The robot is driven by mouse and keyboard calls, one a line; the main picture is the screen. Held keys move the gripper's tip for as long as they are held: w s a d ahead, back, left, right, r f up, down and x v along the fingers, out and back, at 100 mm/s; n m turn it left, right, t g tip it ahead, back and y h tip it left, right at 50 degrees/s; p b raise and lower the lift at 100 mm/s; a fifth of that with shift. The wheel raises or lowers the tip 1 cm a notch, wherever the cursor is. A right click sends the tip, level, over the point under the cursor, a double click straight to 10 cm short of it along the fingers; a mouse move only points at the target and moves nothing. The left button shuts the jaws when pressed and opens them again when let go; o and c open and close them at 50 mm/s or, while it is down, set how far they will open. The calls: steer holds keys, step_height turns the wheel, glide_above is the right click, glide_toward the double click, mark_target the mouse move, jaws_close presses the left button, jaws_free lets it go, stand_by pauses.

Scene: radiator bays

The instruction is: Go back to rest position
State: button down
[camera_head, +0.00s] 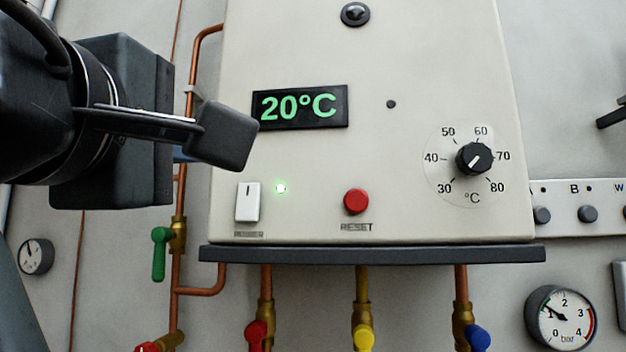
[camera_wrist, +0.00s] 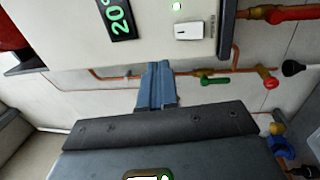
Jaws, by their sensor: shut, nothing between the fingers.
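My gripper (camera_head: 235,135) is at the left of the head view, in front of the left edge of the white boiler panel (camera_head: 400,50). It points right towards the panel, near the display (camera_head: 299,106) that reads 20°C. In the wrist view its blue-grey fingers (camera_wrist: 156,75) are shut together with nothing between them. No contact with the panel can be made out. The white power switch (camera_head: 247,202) is below the gripper, and a green light (camera_head: 280,188) glows beside it. The red reset button (camera_head: 356,201) and black temperature dial (camera_head: 474,158) are further right, clear of the gripper.
Copper pipes run below and left of the boiler. Valves with green (camera_head: 159,253), red (camera_head: 257,335), yellow (camera_head: 363,338) and blue (camera_head: 478,337) handles stick out there. A pressure gauge (camera_head: 561,318) is at lower right. A button strip (camera_head: 580,207) is right of the boiler.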

steer(key=shift+s+r, duration=0.1)
steer(key=shift+s, duration=0.3)
steer(key=w+d+f+g+y, duration=0.15)
steer(key=w+f, duration=0.25)
steer(key=f, duration=0.8)
steer(key=w+d+f+g+y, duration=0.1)
steer(key=w+d+f+y, duration=0.15)
steer(key=f, duration=0.95)
steer(key=s+d+f+m, duration=0.1)
steer(key=d+f, duration=0.2)
steer(key=f, duration=0.3)
steer(key=s+d+f+m+g, duration=0.1)
steer(key=s+d+f, duration=0.1)
steer(key=d+f, duration=0.35)
steer(key=s+d+f+m, duration=0.1)
steer(key=d+f, duration=0.1)
steer(key=f, duration=0.6)
steer(key=s+d+f+m+g, duration=0.1)
steer(key=s+d+f+m, duration=0.5)
steer(key=s+d+f, duration=0.6)
steer(key=s+d+r+m+h, duration=0.1)
steer(key=s+d+m, duration=0.3)
steer(key=s, duration=0.6)
steer(key=s+d+r+m+h, duration=0.2)
steer(key=s+d+r+m, duration=0.1)
steer(key=s, duration=0.7)
steer(key=shift+s+d+r+m, duration=0.2)
steer(key=shift+d+m, duration=0.6)
steer(key=shift+d, duration=0.15)
